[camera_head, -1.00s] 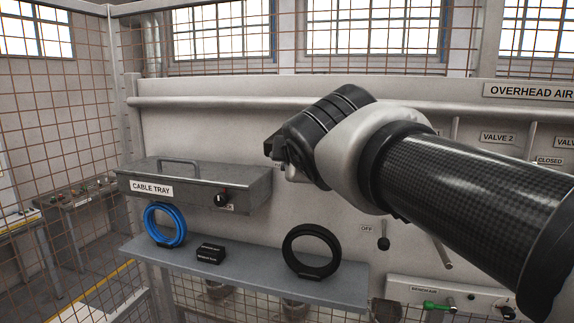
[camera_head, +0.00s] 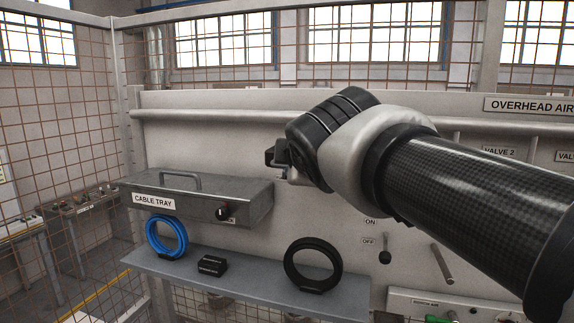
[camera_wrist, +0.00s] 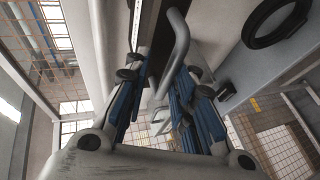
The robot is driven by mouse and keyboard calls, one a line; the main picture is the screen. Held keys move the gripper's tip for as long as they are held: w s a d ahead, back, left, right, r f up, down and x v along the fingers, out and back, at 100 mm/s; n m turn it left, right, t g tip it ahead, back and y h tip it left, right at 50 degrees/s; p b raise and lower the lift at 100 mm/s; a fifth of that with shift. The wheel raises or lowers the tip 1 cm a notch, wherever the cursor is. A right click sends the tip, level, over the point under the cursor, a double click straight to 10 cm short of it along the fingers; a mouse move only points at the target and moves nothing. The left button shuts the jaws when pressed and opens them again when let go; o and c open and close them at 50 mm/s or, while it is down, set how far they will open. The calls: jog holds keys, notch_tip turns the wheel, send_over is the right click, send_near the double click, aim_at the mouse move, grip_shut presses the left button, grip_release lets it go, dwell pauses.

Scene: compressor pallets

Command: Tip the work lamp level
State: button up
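I cannot make out a work lamp in either view. My gripper (camera_head: 276,160) is at the end of the arm in the head view, pointing left, above and right of the grey cable tray box (camera_head: 240,200); most of it is hidden behind the wrist. In the wrist view my gripper (camera_wrist: 165,82) shows two blue-padded fingers spread apart. A bent grey tube (camera_wrist: 180,45), which looks like the tray's handle, lies ahead between the fingertips. I cannot tell whether anything touches it. The arched handle (camera_head: 180,181) shows on the box lid in the head view.
A grey shelf (camera_head: 225,282) below the box holds a blue coil (camera_head: 166,238), a small black block (camera_head: 212,265) and a black coil (camera_head: 313,265). A black lever (camera_head: 385,252) by ON/OFF labels is on the panel right. Wire mesh (camera_head: 60,130) stands at left.

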jog(key=shift+r, duration=0.1)
dwell(0.3)
jog(key=v, duration=1.2)
jog(key=s+d+f+m+g+h+b, duration=0.1)
jog(key=s+d+f+m+g+b, duration=0.3)
jog(key=f, duration=0.8)
jog(key=s+d+f+m+t+b, duration=0.15)
jog(key=f+b, duration=0.45)
jog(key=f, duration=0.6)
jog(key=s+d+f+m+g+h+b, duration=0.15)
jog(key=d+f+m+g+b, duration=0.35)
jog(key=f, duration=0.7)
jog(key=s+f+m+g+b, duration=0.1)
jog(key=s+f+m+b, duration=0.2)
jog(key=f, duration=1)
jog(key=s+f+m+g+y+b, duration=0.1)
jog(key=s+f+m+b, duration=0.3)
jog(key=s+f+b, duration=0.4)
notch_tip(320, 180, down, 5)
jog(key=shift+s+b, duration=0.35)
jog(key=shift+b, duration=0.1)
jog(key=shift+d, duration=0.15)
jog(key=shift+c, duration=0.3)
